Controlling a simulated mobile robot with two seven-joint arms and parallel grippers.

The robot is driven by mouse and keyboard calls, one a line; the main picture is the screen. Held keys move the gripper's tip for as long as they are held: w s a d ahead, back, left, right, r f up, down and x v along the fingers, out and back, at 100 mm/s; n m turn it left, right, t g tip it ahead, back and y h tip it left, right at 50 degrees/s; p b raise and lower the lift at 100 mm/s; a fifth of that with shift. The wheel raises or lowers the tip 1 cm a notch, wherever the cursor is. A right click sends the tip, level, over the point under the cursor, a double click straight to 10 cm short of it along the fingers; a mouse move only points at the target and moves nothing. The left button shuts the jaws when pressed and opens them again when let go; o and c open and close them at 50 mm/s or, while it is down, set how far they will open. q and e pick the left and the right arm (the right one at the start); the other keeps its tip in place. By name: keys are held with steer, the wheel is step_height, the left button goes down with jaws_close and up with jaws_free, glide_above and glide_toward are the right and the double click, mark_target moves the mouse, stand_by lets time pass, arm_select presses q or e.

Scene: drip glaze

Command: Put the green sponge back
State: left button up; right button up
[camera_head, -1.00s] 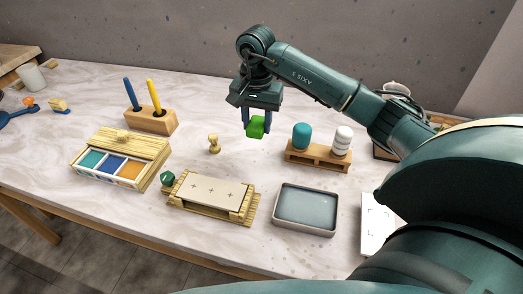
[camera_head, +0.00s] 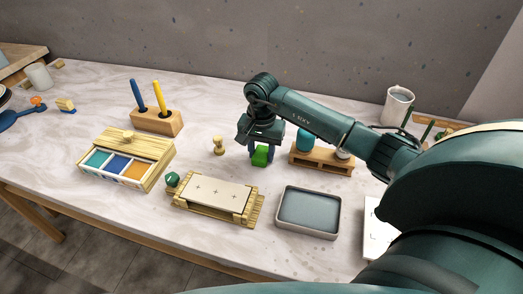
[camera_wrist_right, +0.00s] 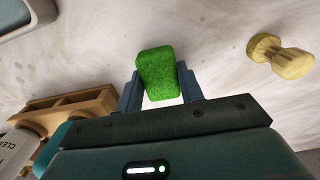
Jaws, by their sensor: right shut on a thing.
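The green sponge (camera_head: 261,157) is held between the fingers of my right gripper (camera_head: 261,152), low by the left end of the wooden rack. In the right wrist view the sponge (camera_wrist_right: 159,74) sits between the two blue-grey fingers of the gripper (camera_wrist_right: 160,88). I cannot tell whether its underside touches the table. The wooden rack (camera_head: 321,163) holds a teal rounded piece (camera_head: 305,140); my right arm partly covers the rack's other piece. My left gripper is not in view.
A wooden knob-shaped piece (camera_head: 218,146) stands left of the gripper. In front are a slatted stand with a white tile (camera_head: 221,192) and a grey water tray (camera_head: 309,232). A paint box (camera_head: 125,159) and a two-hole holder (camera_head: 157,123) stand left. A jug (camera_head: 397,105) stands back right.

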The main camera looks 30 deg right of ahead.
mark_target(261, 152)
steer(key=o, duration=0.9)
steer(key=shift+f, duration=0.1)
steer(key=shift+o, duration=0.2)
steer(key=shift+r, duration=0.3)
step_height(261, 152, up, 12)
steer(key=shift+b, duration=0.3)
steer(key=shift+f, duration=0.15)
